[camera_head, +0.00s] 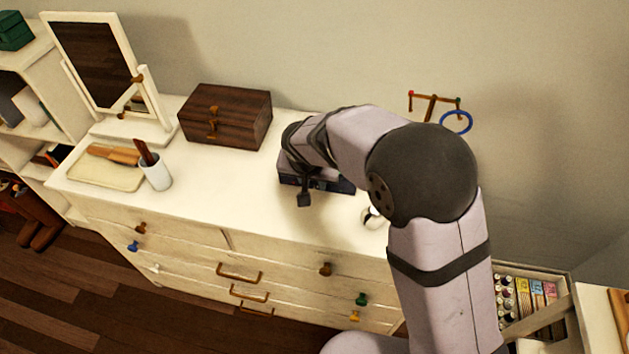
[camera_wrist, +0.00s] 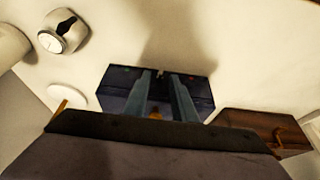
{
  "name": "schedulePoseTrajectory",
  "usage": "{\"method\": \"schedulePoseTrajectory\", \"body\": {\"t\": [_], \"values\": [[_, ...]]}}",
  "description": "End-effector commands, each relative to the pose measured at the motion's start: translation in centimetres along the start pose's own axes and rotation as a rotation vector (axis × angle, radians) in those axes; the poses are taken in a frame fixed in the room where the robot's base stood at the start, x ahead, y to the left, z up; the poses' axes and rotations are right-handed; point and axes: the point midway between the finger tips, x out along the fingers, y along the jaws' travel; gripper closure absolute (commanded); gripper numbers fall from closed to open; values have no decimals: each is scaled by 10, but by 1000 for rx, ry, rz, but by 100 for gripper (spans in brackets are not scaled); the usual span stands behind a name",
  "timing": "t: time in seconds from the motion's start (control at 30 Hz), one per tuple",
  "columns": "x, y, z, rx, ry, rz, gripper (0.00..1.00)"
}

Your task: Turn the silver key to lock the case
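The case is a dark navy box (camera_head: 330,185) on the dresser top, partly hidden under my arm in the head view. In the wrist view the case (camera_wrist: 203,90) lies straight ahead, upside down in the picture. My gripper (camera_wrist: 160,74) shows there as two grey-blue fingers, apart and roughly parallel, in front of the case. A tiny light spot lies between the fingertips, too small to identify. An orange-yellow bit shows lower between the fingers. I cannot make out the silver key.
A brown wooden box (camera_head: 226,117) stands left of the case, beyond a clear gap. A mirror (camera_head: 97,65), tray (camera_head: 105,176) and white cup (camera_head: 156,174) stand farther left. A small round clock (camera_wrist: 62,34) sits near the case. A wall rack (camera_head: 434,104) holds a blue ring.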

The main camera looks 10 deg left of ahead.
Motion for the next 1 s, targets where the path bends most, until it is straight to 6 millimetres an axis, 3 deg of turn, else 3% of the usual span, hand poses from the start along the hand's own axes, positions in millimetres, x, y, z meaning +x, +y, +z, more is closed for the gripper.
{"method": "schedulePoseTrajectory", "body": {"t": [0.2,0.57,0.67,0.7,1.0], "values": [[16,0,-1,-1,1,-1,76],[20,0,-1,-1,2,-1,76],[20,0,-1,-1,2,-1,97],[20,0,-1,-1,2,-1,100],[21,-1,0,-6,2,10,100]]}}
